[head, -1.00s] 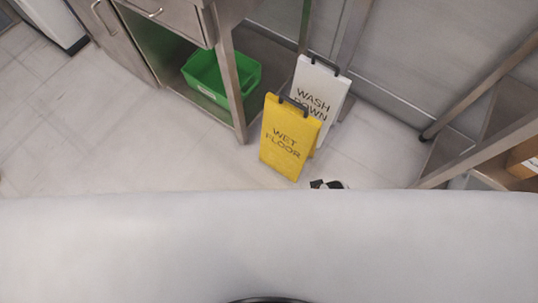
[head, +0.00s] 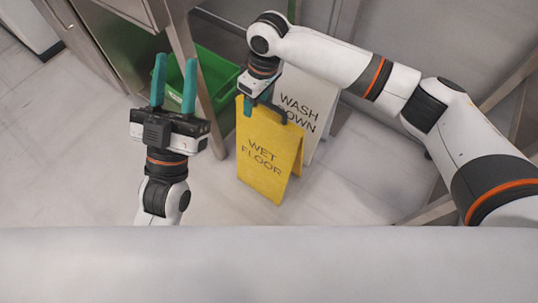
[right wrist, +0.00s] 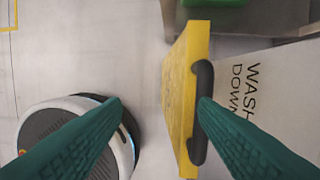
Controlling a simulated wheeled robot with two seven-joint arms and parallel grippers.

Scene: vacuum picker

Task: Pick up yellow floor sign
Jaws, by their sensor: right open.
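The yellow floor sign (head: 262,160), marked "WET FLOOR", stands upright on the floor in the middle of the head view. Its yellow top edge (right wrist: 188,85) and black handle (right wrist: 202,75) show in the right wrist view. My right gripper (head: 256,99) is open at the top of the sign, near the handle. In the right wrist view its right finger overlaps the handle, and its left finger is apart from the sign; contact cannot be told. My left gripper (head: 175,62) is open and empty, to the left of the sign, fingers pointing away.
A white "WASH DOWN" sign (head: 297,103) stands close behind the yellow sign; it also shows in the right wrist view (right wrist: 262,75). A green bin (head: 215,70) sits on a low shelf behind. A metal table leg (head: 186,48) stands nearby. The floor at left is clear.

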